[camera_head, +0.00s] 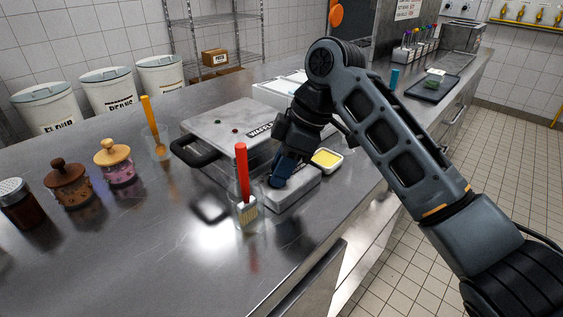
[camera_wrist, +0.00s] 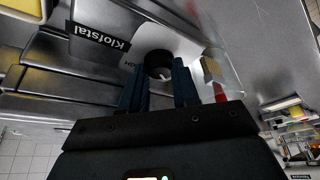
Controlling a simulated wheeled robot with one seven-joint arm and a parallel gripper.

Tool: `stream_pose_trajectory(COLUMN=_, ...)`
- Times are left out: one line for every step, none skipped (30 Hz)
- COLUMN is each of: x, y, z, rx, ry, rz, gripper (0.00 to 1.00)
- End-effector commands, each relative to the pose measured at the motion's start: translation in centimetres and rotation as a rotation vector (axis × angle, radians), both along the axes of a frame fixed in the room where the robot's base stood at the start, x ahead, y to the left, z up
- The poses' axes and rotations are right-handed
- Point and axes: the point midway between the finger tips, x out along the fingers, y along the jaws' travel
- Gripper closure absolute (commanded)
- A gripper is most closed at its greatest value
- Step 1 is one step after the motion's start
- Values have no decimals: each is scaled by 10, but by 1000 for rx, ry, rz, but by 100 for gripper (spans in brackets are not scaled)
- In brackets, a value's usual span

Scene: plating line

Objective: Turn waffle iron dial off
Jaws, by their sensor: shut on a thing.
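The waffle iron (camera_head: 215,125) is a closed grey metal appliance with a black handle on its left, lying on the steel counter. A low grey control box (camera_head: 300,190) sits at its near right side. My gripper (camera_head: 279,180) reaches down to this box. In the wrist view, the round black dial (camera_wrist: 158,66) with a small white mark sits between my two blue fingers, and they are shut on it. Printed letters beside the dial are partly hidden, so I cannot read its setting. In the head view my fingers hide the dial.
A red-handled brush (camera_head: 242,172) stands in a clear cup close left of my gripper. A dish of yellow food (camera_head: 327,159) is close on its right. Jars (camera_head: 116,163) stand at left. The front counter is clear.

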Motion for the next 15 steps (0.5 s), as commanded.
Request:
stream_pose_trajectory(x=0, y=0, z=0, rx=-2, ry=2, rz=14, gripper=100)
stream_pose_trajectory(x=0, y=0, z=0, rx=-2, ry=2, rz=21, gripper=100)
stream_pose_trajectory(x=0, y=0, z=0, rx=-2, ry=1, rz=31, gripper=100)
stream_pose_trajectory(x=0, y=0, z=0, rx=-2, ry=1, rz=36, gripper=100)
stream_pose_trajectory(x=0, y=0, z=0, rx=-2, ry=1, rz=41, gripper=100)
stream_pose_trajectory(x=0, y=0, z=-1, rx=-2, ry=2, rz=45, gripper=100)
stream_pose_trajectory(x=0, y=0, z=-1, rx=-1, ry=2, rz=48, gripper=100)
stream_pose_trajectory(x=0, y=0, z=-1, rx=-1, ry=1, rz=51, gripper=100)
stream_pose_trajectory(x=0, y=0, z=-1, rx=-1, ry=1, rz=53, gripper=100)
stream_pose_trajectory(x=0, y=0, z=-1, rx=-1, ry=1, rz=56, gripper=100)
stream_pose_trajectory(x=0, y=0, z=-1, rx=-1, ry=1, rz=56, gripper=100)
stream_pose_trajectory(x=0, y=0, z=-1, rx=-1, ry=0, rz=56, gripper=100)
stream_pose_trajectory(x=0, y=0, z=-1, rx=-1, ry=0, rz=56, gripper=100)
stream_pose_trajectory(x=0, y=0, z=-1, rx=-1, ry=0, rz=56, gripper=100)
stream_pose_trajectory(x=0, y=0, z=-1, rx=-1, ry=0, rz=56, gripper=100)
